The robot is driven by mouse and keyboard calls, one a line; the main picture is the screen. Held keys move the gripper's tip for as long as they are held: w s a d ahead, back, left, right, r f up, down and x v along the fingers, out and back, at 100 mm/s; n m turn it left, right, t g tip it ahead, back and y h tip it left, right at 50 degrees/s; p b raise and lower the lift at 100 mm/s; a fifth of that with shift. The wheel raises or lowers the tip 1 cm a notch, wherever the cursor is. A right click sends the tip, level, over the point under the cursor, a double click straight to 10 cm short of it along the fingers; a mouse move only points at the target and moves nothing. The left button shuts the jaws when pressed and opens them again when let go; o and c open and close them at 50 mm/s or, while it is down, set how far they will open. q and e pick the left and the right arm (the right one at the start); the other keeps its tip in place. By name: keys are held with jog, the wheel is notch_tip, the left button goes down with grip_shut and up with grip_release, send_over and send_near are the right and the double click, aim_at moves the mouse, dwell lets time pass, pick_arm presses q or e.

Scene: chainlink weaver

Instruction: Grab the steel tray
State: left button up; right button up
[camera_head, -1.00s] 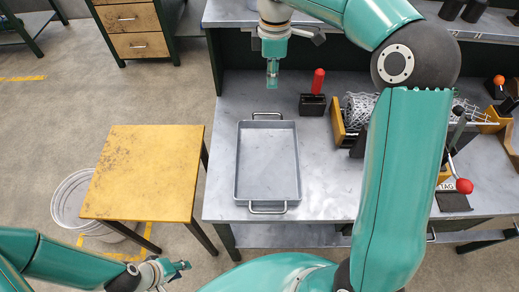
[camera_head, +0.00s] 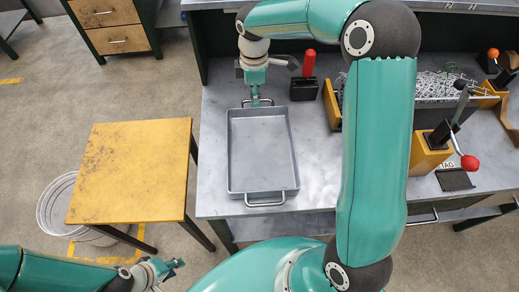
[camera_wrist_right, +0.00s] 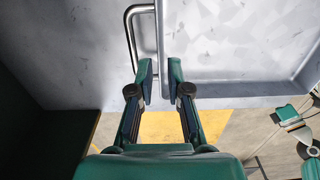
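The steel tray (camera_head: 262,188) is a shallow grey rectangle lying flat on the workbench, with a wire handle at its near end (camera_head: 265,203) and one at its far end. My right gripper (camera_head: 256,102) is at the far end, by the far handle. In the right wrist view its two fingers (camera_wrist_right: 160,82) are apart with a narrow gap, close to the tray wall (camera_wrist_right: 161,28) and the handle (camera_wrist_right: 131,38). Whether they touch is unclear. My left gripper (camera_head: 176,268) is low at the left, away from the tray; its finger opening is too small to tell.
A yellow-topped table (camera_head: 130,170) stands left of the workbench (camera_head: 315,165), with a white bin (camera_head: 52,205) beside it. A red-handled tool in a black block (camera_head: 308,75) stands right of the tray's far end. A mesh machine with a red-knobbed lever (camera_head: 469,162) is further right.

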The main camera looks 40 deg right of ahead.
aim_at(257, 108)
jog(key=shift+d+f+p, duration=0.15)
jog(key=shift+f+p, duration=0.1)
jog(key=shift+f, duration=1.15)
jog(key=shift+d+f+p, duration=0.15)
jog(key=shift+f+p, duration=0.1)
jog(key=shift+f, duration=1.1)
grip_shut()
